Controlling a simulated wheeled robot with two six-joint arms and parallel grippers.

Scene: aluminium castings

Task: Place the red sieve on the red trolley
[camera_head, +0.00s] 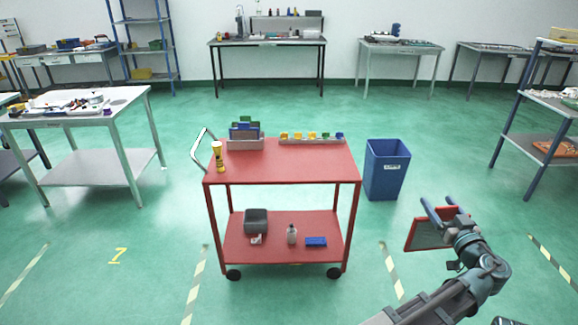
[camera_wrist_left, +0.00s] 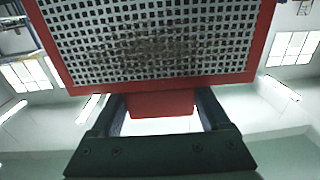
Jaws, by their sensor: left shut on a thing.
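The red sieve (camera_head: 428,235), with a red frame and a grey mesh, is held up at the right of the head view. My left gripper (camera_head: 440,207) is shut on it, right of the red trolley and apart from it. In the left wrist view the sieve's perforated plate (camera_wrist_left: 150,40) fills the top, and its red handle part (camera_wrist_left: 160,103) sits between the two fingers. The red trolley (camera_head: 285,165) stands in the middle of the head view, with an upper and a lower shelf.
On the trolley's top, a yellow-and-black bottle (camera_head: 217,158), a grey bin (camera_head: 245,143) and a rack of small coloured parts (camera_head: 312,139) stand along the left and back. Its front and right top are clear. A blue bin (camera_head: 386,170) stands right of the trolley.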

